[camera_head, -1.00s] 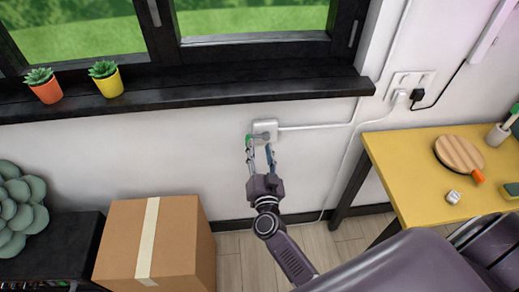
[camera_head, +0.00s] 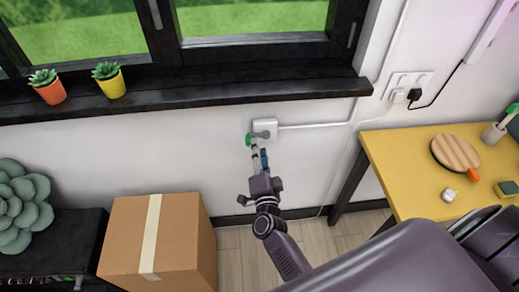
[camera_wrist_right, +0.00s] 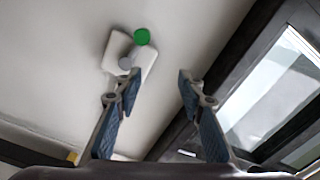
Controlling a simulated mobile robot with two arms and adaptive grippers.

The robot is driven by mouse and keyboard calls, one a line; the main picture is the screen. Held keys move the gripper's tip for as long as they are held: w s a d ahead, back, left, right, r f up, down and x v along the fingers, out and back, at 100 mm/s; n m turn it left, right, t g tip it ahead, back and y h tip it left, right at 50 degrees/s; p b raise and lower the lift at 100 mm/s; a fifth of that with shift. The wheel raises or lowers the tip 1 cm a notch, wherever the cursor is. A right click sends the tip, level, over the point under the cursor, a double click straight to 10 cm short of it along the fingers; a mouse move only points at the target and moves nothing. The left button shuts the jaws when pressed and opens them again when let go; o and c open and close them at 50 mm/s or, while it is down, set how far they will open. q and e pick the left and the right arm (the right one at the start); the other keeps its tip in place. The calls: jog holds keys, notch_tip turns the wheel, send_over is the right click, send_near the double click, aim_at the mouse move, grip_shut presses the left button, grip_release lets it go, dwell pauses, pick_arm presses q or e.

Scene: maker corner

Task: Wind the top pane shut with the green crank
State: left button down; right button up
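The green crank (camera_head: 248,140) is a grey arm with a green knob, on a white wall box (camera_head: 265,127) below the window sill. In the right wrist view its green knob (camera_wrist_right: 142,36) shows beyond the fingertips, nearer the left finger. My right gripper (camera_head: 259,152) is just below the crank in the head view. In the wrist view its two fingers (camera_wrist_right: 158,78) are spread with nothing between them. The window's lower panes (camera_head: 255,20) show in the head view; the top pane is out of that view. My left gripper is not in view.
Two potted succulents, orange (camera_head: 48,87) and yellow (camera_head: 109,80), stand on the dark sill (camera_head: 190,97). A cardboard box (camera_head: 185,240) is on the floor at left. A yellow table (camera_head: 400,165) is at right. A white conduit (camera_head: 315,125) runs right from the crank box.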

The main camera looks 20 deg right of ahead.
aim_at(251, 137)
jog(key=shift+c, duration=0.4)
jog(key=shift+d, duration=0.15)
jog(key=shift+c, duration=1.3)
jog(key=d+r+n+y, duration=0.1)
jog(key=y, duration=0.1)
jog(key=w+d+r+n+y, duration=0.1)
jog(key=d+n+y, duration=0.1)
jog(key=d+r+n+y, duration=0.1)
jog(key=d, duration=0.1)
jog(key=shift+w+r+g+y, duration=0.1)
jog(key=shift+w+g+y, duration=0.25)
jog(key=shift+g+y, duration=0.05)
grip_shut()
jog(key=s+d+r+n+g+y, duration=0.2)
jog(key=s+r+n+g+y, duration=0.1)
jog(key=s+n+g, duration=0.15)
jog(key=shift+n+g, duration=0.25)
jog(key=shift+n, duration=0.1)
jog(key=shift+s+a+f+p+x, duration=0.25)
jog(key=shift+a+p+x, duration=0.15)
jog(key=shift+x, duration=1.7)
jog(key=shift+s+a+f+p+x, duration=0.2)
jog(key=shift+a+p+x, duration=0.15)
jog(key=shift+x, duration=1.75)
jog(key=shift+s+a+f+p+x, duration=0.25)
jog(key=shift+a+p+x, duration=0.15)
jog(key=shift+x, duration=1.7)
